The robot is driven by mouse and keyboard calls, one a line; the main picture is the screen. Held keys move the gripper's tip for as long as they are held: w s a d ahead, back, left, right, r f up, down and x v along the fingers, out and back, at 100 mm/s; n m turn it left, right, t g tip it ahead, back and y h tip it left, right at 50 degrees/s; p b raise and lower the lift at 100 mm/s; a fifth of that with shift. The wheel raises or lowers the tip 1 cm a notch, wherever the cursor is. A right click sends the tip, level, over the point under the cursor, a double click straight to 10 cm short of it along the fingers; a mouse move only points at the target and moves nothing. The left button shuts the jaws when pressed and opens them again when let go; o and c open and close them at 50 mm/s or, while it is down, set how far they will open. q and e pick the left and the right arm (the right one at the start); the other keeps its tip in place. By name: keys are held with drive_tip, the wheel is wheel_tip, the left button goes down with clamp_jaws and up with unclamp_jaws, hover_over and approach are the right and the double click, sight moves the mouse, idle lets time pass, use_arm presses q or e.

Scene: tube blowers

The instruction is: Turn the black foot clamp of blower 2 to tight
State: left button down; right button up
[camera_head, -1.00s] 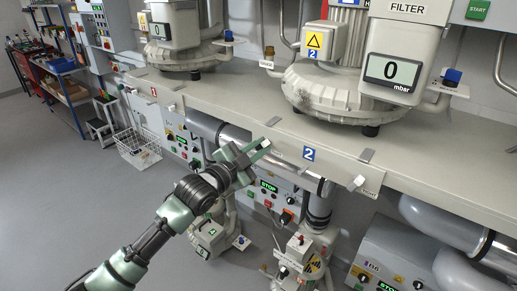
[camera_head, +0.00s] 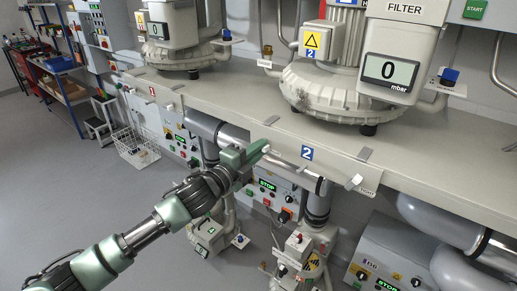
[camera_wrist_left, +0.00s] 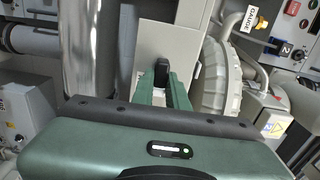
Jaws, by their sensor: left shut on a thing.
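Blower 2 (camera_head: 325,92) is the large pale housing on the grey bench (camera_head: 225,105), above the blue "2" sign (camera_head: 307,153). My left gripper (camera_head: 264,149) is at the bench's front edge, left of that sign. In the left wrist view, its green fingers (camera_wrist_left: 163,88) are shut on a small black piece (camera_wrist_left: 162,72), which looks like the black foot clamp. The fingers hide most of it, and its turn position cannot be read. In the head view the gripper covers it. My right gripper is not in view.
A shiny pipe (camera_head: 300,172) and control boxes with STOP displays (camera_head: 267,185) sit beneath. Another blower (camera_head: 178,45) stands left.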

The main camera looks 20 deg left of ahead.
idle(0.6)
use_arm(q)
drive_tip(key=c, duration=1.4)
unclamp_jaws()
drive_tip(key=b+v, duration=0.2)
drive_tip(key=v, duration=0.5)
drive_tip(key=shift+s+a+b, duration=0.15)
drive_tip(key=shift+s+b, duration=0.15)
drive_tip(key=shift+s, duration=0.05)
drive_tip(key=shift+f, duration=0.1)
